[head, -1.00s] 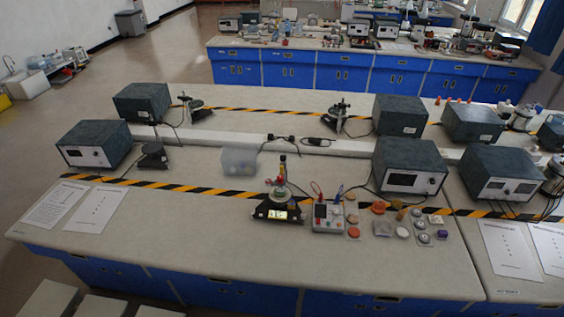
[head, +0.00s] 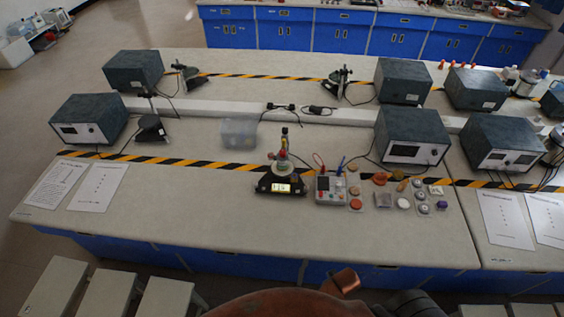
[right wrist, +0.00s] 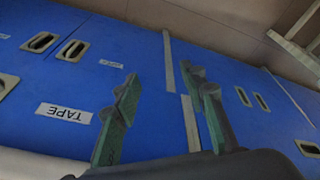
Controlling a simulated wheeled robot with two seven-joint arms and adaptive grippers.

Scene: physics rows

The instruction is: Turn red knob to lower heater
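On the bench, a small apparatus with a black base (head: 266,186) and a lit yellowish display stands near the front middle in the head view. A small red part (head: 282,155) shows on its upright; it may be the red knob, but it is too small to be sure. My right gripper (right wrist: 162,82) is in the right wrist view, its two green fingers wide apart with nothing between them. It faces blue cabinet fronts, away from the apparatus. My left gripper is not in view.
A grey control box (head: 329,190) stands just right of the apparatus, with several small discs and parts beyond it. A clear box (head: 239,132) stands behind. Stools (head: 108,292) stand in front at lower left.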

